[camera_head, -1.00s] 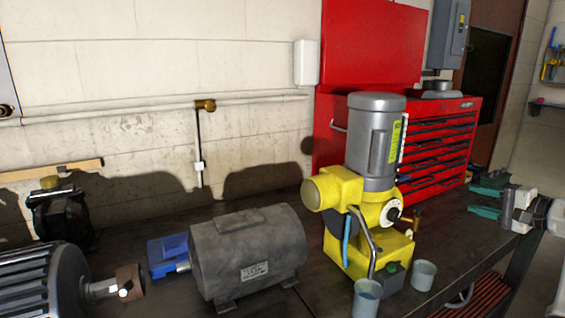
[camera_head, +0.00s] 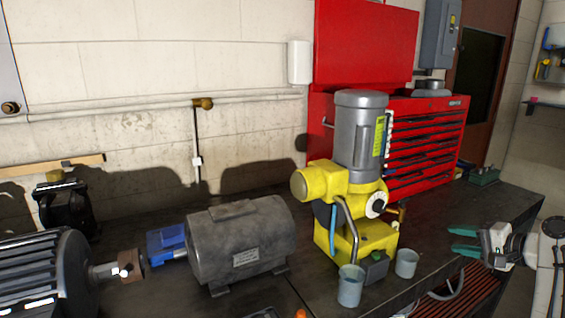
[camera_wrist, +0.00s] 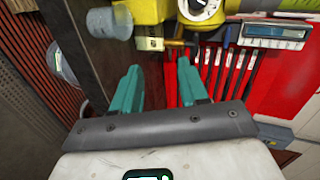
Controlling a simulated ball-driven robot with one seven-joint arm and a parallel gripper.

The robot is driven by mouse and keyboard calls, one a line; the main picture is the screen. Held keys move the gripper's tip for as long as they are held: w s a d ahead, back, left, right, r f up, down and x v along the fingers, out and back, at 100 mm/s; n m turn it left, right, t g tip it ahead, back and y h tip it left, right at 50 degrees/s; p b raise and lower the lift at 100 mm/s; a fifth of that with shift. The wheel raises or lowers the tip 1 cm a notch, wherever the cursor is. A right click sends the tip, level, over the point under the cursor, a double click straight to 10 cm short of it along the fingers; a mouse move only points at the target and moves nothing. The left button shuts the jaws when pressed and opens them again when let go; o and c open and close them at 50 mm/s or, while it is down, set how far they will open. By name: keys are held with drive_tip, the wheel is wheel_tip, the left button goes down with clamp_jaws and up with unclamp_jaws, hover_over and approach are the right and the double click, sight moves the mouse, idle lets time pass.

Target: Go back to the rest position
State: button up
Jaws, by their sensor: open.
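My gripper (camera_head: 466,241) is at the right in the head view, off the front edge of the bench (camera_head: 440,212). Its two teal fingers point left and stand apart with nothing between them. The fingers also show in the wrist view (camera_wrist: 158,82), spread, with the red tool chest beyond them. The yellow and grey motor unit (camera_head: 360,135) stands upright on the bench left of my gripper, apart from it. A dark grey motor (camera_head: 240,243) and a finned motor (camera_head: 45,275) sit further left.
Two cups (camera_head: 351,286) (camera_head: 405,263) stand near the front edge by the yellow unit. The red tool chest (camera_head: 428,140) is behind. A green item (camera_head: 484,176) lies at the bench's far right. A blue block (camera_head: 166,243) sits between the motors.

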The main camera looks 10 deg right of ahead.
drive_tip(key=s+a+f+n+g+h, duration=0.1)
drive_tip(key=s+a+f+n+g, duration=0.2)
drive_tip(key=s+a+f, duration=0.7)
drive_tip(key=s+a+f+n+g+h, duration=0.1)
drive_tip(key=s+a+f+n+g, duration=0.25)
drive_tip(key=s+a+f, duration=0.65)
drive_tip(key=s+a+f+n+g+h, duration=0.1)
drive_tip(key=s+a+f+n+g, duration=0.1)
drive_tip(key=s, duration=0.9)
drive_tip(key=s+a+f+n+g+h, duration=0.2)
drive_tip(key=s+f+n+g, duration=0.1)
drive_tip(key=s, duration=0.9)
drive_tip(key=shift+f+n, duration=0.45)
drive_tip(key=shift+f, duration=0.15)
drive_tip(key=shift+s, duration=0.1)
